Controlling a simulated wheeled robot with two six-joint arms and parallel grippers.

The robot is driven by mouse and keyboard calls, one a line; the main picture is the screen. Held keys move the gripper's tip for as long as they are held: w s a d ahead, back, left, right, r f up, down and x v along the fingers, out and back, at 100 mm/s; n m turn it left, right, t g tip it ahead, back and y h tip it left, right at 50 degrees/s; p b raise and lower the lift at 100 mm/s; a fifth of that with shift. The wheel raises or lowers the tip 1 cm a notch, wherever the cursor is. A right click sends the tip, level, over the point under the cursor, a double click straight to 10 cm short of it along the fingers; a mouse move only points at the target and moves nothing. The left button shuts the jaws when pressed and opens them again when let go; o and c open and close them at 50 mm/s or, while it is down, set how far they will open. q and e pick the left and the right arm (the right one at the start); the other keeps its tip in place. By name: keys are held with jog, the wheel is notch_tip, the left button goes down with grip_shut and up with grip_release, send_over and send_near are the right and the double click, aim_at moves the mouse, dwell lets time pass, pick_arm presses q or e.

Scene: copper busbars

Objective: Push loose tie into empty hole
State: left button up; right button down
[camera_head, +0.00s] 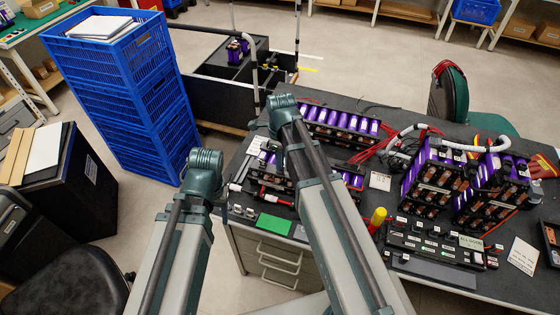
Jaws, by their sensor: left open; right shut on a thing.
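My two arms rise from the bottom edge of the picture, and their teal joints show near the table's left end. Both grippers are hidden from this view, so I cannot see their jaws or anything in them. Battery modules with purple cells lie on the dark table: one long module (345,122) at the back and a part-hidden one (352,178) beside my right arm. Two taller modules with copper-coloured parts, a left one (430,180) and a right one (492,190), stand on the right. I cannot make out a loose tie or an empty hole.
A dark panel with small labels and lights (435,243) lies at the table front beside a yellow-topped tool (377,217). A green card (273,224) lies at the front left. Stacked blue crates (135,80) stand left on the floor. A green chair (452,95) is behind the table.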

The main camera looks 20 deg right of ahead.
dwell(0.4)
jog(key=c, duration=0.9)
grip_release()
jog(key=shift+r, duration=0.1)
notch_tip(320, 180, up, 14)
jog(key=p, duration=1.3)
jog(key=shift+w+d+f+p, duration=0.15)
jog(key=shift+f+p, duration=0.1)
jog(key=shift+p, duration=0.15)
